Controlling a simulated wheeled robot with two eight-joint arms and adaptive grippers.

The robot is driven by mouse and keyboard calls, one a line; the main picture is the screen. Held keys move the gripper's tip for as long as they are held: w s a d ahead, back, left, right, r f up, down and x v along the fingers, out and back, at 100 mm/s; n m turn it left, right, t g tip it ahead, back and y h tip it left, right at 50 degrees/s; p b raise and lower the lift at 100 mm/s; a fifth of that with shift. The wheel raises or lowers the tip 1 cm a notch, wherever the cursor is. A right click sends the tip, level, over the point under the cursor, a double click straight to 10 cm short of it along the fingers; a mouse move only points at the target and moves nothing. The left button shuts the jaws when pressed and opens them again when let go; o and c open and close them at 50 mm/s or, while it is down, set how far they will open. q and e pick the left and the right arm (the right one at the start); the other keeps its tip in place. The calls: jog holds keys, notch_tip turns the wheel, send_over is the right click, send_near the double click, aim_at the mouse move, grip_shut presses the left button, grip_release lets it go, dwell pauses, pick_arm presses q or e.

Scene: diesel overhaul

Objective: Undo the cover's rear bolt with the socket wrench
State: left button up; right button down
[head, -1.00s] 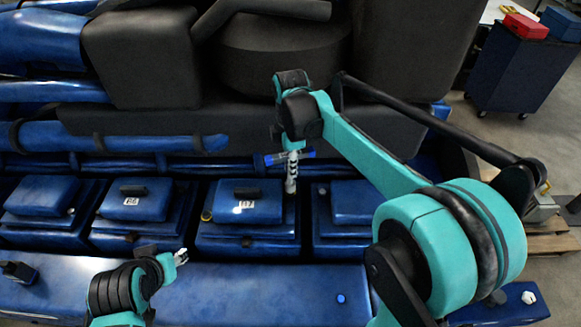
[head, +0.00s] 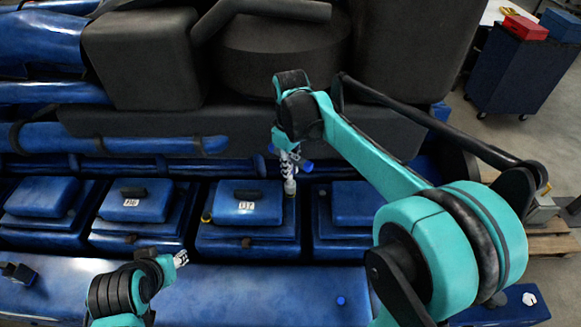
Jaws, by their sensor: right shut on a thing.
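My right gripper (head: 287,152) is shut on the socket wrench (head: 290,185). Blue ends of the wrench show on both sides of the fingers, and its pale shaft points down. The lower end is at the right edge of a blue cover (head: 242,211) with a white label and a dark handle. The rear bolt cannot be made out, and I cannot tell whether the socket sits on it. A dark bolt (head: 246,241) shows at the cover's front. My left gripper (head: 181,258) is low on the left, away from the cover; its small fingers do not show whether they are open.
Similar covers stand on the left (head: 133,205) and right (head: 352,203). Large dark engine parts (head: 285,58) and a blue pipe (head: 120,139) rise behind. The blue front ledge (head: 255,290) is mostly clear. A cart (head: 515,75) with a red box (head: 525,27) stands at far right.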

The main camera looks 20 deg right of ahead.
jog(key=m, duration=0.3)
jog(key=shift+m, duration=0.4)
jog(key=m, duration=0.3)
jog(key=shift+m, duration=0.4)
jog(key=m, duration=0.6)
jog(key=shift+m, duration=0.3)
jog(key=m, duration=0.4)
jog(key=shift+m, duration=0.3)
jog(key=m, duration=0.4)
